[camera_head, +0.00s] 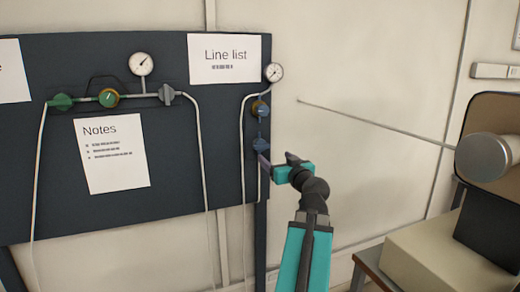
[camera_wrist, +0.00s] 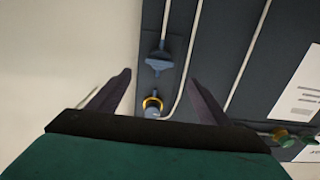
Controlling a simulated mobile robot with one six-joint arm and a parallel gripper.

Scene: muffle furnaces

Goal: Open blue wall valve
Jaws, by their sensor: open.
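The blue wall valve (camera_head: 261,144) is on the right edge of the dark board, on a thin vertical line below a blue knob with an orange ring (camera_head: 260,108). In the wrist view the blue valve (camera_wrist: 158,58) shows just beyond the fingertips, and the ringed knob (camera_wrist: 152,107) shows between the fingers. My gripper (camera_head: 276,158) is open and empty, just below and right of the valve in the head view. Its two dark fingers (camera_wrist: 160,78) are spread in the wrist view. I cannot tell whether a finger touches the valve.
A gauge (camera_head: 273,72) tops the same line. A second line with green valves (camera_head: 62,101), a grey valve (camera_head: 166,95) and another gauge (camera_head: 141,64) is further left. White hoses hang down the board. A thin rod (camera_head: 375,121) and furnace-like equipment (camera_head: 484,157) are on the right.

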